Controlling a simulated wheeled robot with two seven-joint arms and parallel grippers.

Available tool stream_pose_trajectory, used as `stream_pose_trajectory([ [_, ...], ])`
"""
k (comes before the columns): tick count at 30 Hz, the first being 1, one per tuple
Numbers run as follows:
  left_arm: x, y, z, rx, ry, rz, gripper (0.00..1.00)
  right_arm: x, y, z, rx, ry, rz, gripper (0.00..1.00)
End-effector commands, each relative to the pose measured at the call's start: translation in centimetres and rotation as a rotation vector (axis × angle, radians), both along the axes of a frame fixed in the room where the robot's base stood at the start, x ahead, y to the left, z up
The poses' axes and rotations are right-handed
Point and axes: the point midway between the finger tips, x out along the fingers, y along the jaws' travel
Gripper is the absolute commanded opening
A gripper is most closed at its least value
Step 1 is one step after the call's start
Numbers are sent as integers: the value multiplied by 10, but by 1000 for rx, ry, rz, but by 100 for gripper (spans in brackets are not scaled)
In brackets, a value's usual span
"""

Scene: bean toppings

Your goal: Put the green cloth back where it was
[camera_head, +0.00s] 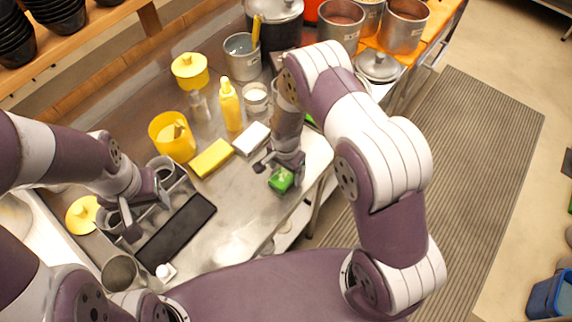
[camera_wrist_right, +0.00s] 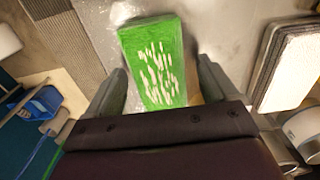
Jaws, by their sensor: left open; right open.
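The green cloth (camera_head: 281,181), a folded block-like piece, lies on the steel table near its right edge. In the right wrist view the green cloth (camera_wrist_right: 152,40) shows white marks on its top. My right gripper (camera_head: 279,164) is directly over it, pointing down, and partly hides it. In the wrist view my right gripper (camera_wrist_right: 160,85) is open, with one finger on each side of the cloth's near end; I cannot tell whether they touch it. My left gripper (camera_head: 142,208) is open over the grey container rack at the left.
A white block (camera_head: 251,138) and a yellow block (camera_head: 211,158) lie left of the right gripper. A yellow bottle (camera_head: 230,105), yellow cup (camera_head: 172,140) and pots stand behind. A black tray (camera_head: 177,230) lies at the front. The steel around the cloth is mostly clear.

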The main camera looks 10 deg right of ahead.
Motion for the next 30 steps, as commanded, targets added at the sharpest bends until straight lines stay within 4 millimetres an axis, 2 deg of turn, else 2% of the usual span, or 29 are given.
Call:
stream_pose_trajectory([
  [1,0,0,3,0,0,0,55,1,0,6,0,-1,0,86],
  [5,0,0,-6,0,0,0,55,1,0,25,1,-6,0,86],
  [15,0,0,-22,0,0,0,55,0,0,100,0,-4,0,86],
  [22,0,0,-24,0,0,0,55,-3,-2,127,1,-4,30,86],
  [26,0,0,-24,0,0,0,55,-31,-21,162,2,-36,258,86],
  [30,0,0,-24,0,0,0,55,-82,-44,197,-16,-82,602,86],
])
